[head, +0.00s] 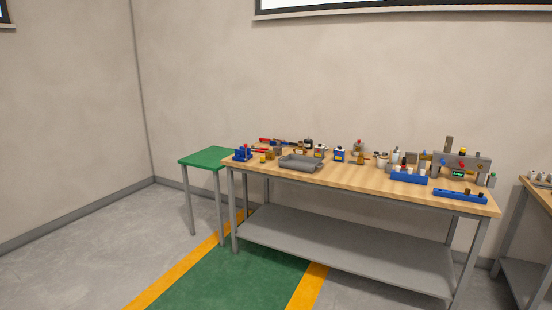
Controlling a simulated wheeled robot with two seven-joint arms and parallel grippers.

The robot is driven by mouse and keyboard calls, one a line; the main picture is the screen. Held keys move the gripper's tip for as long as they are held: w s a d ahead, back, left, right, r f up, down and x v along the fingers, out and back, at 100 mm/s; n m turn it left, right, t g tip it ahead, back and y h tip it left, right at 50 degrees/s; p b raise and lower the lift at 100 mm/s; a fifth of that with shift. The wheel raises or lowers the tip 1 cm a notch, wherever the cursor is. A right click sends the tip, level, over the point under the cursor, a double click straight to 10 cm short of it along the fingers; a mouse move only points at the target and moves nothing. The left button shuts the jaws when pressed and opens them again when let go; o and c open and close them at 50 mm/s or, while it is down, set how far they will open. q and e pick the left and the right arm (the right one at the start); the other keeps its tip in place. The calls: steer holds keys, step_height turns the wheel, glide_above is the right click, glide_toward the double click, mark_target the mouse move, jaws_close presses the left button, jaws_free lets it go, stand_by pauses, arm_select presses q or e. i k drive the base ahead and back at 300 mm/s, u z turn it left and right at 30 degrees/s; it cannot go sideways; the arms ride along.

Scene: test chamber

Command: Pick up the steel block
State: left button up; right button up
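I see a wooden-topped workbench (360,177) some distance ahead, crowded with small items. I cannot single out the steel block with certainty at this distance. A small grey upright block (449,144) shows at the back right of the bench. It stands behind or on a wider grey fixture (478,161); I cannot tell which. Neither of my grippers is in view.
A green side table (205,157) stands at the left. Another bench (541,194) is at the right edge. The floor in front is clear, with a green lane (235,283).

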mark_target(278, 150)
steer(key=u, duration=0.65)
steer(key=i, duration=1.6)
steer(key=u, duration=0.35)
steer(key=i, duration=2.2)
steer(key=z, duration=0.65)
